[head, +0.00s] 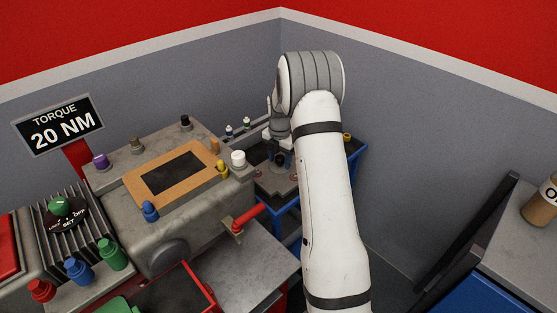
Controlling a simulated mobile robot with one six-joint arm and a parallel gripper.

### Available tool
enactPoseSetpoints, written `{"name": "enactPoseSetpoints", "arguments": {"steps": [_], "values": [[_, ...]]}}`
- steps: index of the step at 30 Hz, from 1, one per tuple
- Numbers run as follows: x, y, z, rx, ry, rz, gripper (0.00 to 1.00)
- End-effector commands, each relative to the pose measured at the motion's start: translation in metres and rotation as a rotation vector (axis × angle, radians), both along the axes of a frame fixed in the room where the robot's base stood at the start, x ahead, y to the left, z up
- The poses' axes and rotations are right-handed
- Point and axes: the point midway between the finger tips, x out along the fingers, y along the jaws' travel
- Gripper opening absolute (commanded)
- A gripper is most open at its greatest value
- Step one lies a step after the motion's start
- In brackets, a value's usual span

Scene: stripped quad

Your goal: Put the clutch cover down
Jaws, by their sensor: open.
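My arm reaches over to a small blue-framed stand (286,208) at the back. My gripper (279,150) points down there, partly hidden by my own wrist and forearm. It is open, and I see nothing held in it. A grey metal plate-like part (274,183) with reddish round spots lies on the stand below my gripper, with a dark round shape near its middle. It may be the clutch cover, but I cannot tell for sure. My arm hides the stand's right part.
A grey machine block (190,215) with an orange-framed dark panel (143,181) and coloured knobs stands left of my arm. A red handle (248,216) sticks out beside it. A "TORQUE 20 NM" sign (58,125) stands far left. A grey-topped bench (520,235) is at right.

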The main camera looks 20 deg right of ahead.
Motion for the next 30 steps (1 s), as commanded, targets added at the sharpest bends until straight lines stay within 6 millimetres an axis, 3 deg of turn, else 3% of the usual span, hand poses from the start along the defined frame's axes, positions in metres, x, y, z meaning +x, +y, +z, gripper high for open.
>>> {"name": "enactPoseSetpoints", "arguments": {"steps": [12,22,26,30], "values": [[0.001,0.0,0.085,-0.001,-0.006,0.001,0.51],[-0.003,0.004,0.121,-0.001,-0.006,-0.028,0.51],[-0.025,0.017,0.145,-0.002,-0.023,-0.188,0.51],[-0.071,0.042,0.18,0.005,-0.056,-0.505,0.51]]}}
